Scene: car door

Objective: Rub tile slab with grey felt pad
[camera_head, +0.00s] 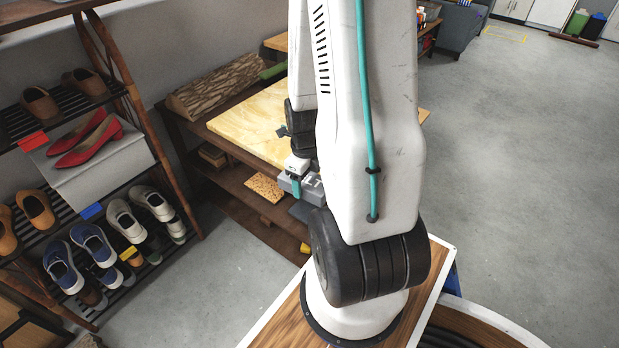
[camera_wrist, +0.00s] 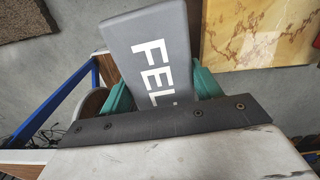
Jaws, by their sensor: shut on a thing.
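The grey felt pad (camera_wrist: 152,38) is a flat block with white lettering, part of which reads "FEL". My gripper (camera_wrist: 162,88) is shut on it, with a teal finger against each side in the wrist view. In the head view my gripper (camera_head: 297,186) hangs beside the workbench's near edge, with the grey pad (camera_head: 313,187) in it. A yellow, brown-veined slab that looks like the tile slab (camera_wrist: 254,35) lies at the upper right of the wrist view, apart from the pad. A small patterned tan slab (camera_head: 265,187) lies on the lower shelf; I cannot tell if it is the same.
A shoe rack (camera_head: 150,110) stands at the left. A rough brown piece (camera_wrist: 25,17) shows in the wrist view. Open concrete floor (camera_head: 520,150) lies to the right. My arm hides part of the bench.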

